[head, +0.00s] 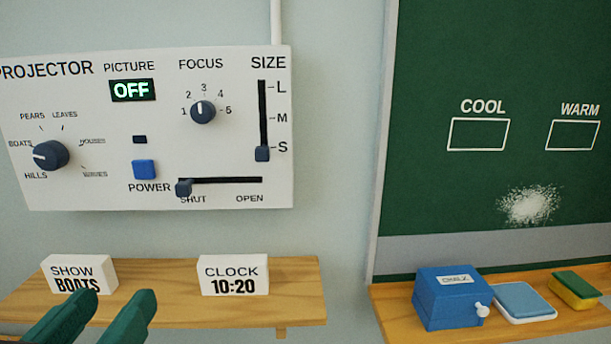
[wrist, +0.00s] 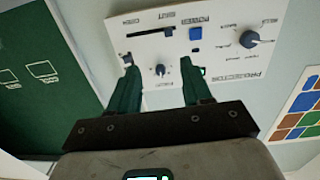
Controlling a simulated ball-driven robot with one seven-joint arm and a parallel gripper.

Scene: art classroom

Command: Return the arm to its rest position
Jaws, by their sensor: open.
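My gripper (head: 115,302) shows at the lower left of the head view as two dark green fingers, apart, with nothing between them. In the wrist view the gripper (wrist: 160,80) is open and empty, pointing towards the projector panel (wrist: 215,35), which appears upside down. The rest of my arm is out of the head view.
The white projector panel (head: 225,145) reads OFF; its sliders sit at S and SHUT. A CLOCK 10:20 block (head: 234,275) stands on the wooden shelf (head: 305,295). Right are a green board (head: 430,60), blue box (head: 450,300), blue-topped pad (head: 525,301) and sponge (head: 577,289).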

